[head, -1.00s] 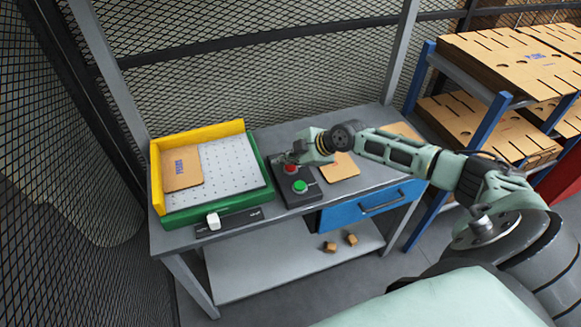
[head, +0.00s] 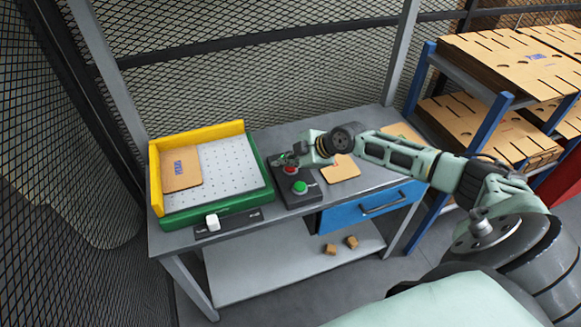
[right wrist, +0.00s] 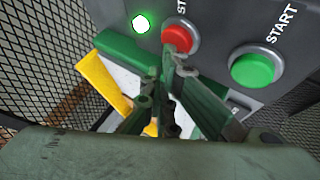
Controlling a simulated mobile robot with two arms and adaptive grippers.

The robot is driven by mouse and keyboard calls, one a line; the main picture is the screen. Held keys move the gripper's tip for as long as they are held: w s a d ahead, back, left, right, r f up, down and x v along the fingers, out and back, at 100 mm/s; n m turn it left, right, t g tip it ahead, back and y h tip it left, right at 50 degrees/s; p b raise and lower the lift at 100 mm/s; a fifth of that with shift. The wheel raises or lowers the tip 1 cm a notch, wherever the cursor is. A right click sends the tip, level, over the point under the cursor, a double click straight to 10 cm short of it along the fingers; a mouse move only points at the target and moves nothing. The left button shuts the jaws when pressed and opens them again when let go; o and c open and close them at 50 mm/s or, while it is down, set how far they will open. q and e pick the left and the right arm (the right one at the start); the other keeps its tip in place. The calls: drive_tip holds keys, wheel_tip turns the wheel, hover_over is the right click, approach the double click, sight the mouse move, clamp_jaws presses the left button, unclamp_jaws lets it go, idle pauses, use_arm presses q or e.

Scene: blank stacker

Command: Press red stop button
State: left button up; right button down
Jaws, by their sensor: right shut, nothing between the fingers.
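The red stop button (head: 290,170) is on the dark control box (head: 297,199) on the bench. It also shows in the right wrist view (right wrist: 179,38), below the partly covered "ST" lettering. My right gripper (head: 281,160) is shut and empty, at the far side of the red button in the head view. In the right wrist view its fingertips (right wrist: 172,62) overlap the button's lower edge. I cannot tell whether they touch it. My left gripper is not in view.
The green start button (head: 300,187) is close to the red one. A lit green lamp (right wrist: 141,24) is on the box's other side. A yellow and green tray (head: 219,215) with a brown board stands left of the box. Another board (head: 341,170) lies right.

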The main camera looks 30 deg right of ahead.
drive_tip(key=shift+f+b, duration=0.3)
drive_tip(key=shift+f, duration=0.05)
drive_tip(key=shift+r, duration=0.15)
idle(0.4)
drive_tip(key=shift+r+p, duration=0.5)
drive_tip(key=shift+r, duration=0.3)
wheel_tip(320, 180, up, 5)
drive_tip(key=p, duration=0.3)
idle(0.8)
